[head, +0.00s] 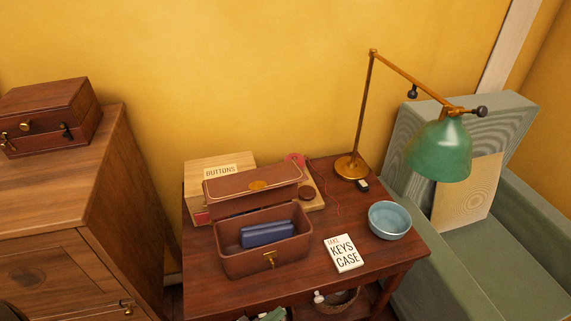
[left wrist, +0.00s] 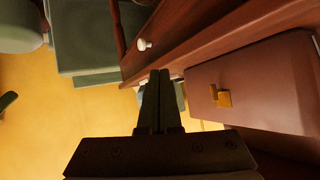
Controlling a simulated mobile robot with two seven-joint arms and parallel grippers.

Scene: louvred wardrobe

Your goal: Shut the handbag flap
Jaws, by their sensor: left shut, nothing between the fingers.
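The brown handbag (head: 262,264) stands on the small dark wooden table. Its flap (head: 254,184) is open, raised at the back in front of the wooden box, with a gold oval plate on it. A gold clasp (head: 270,260) is on the front. A dark blue case (head: 266,233) lies inside. In the left wrist view my left gripper (left wrist: 160,74) is shut and empty. Beside it, on the right, is a brown face that looks like the handbag's front (left wrist: 262,85), with a gold clasp (left wrist: 222,95). A gap between them cannot be judged. My right gripper is not in view.
The wooden box marked BUTTONS (head: 218,166) stands behind the flap. The table (head: 300,278) also holds a card (head: 347,253), a blue bowl (head: 390,220) and a green lamp (head: 440,150). A cabinet (head: 50,220) stands left, a green armchair (head: 470,235) right.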

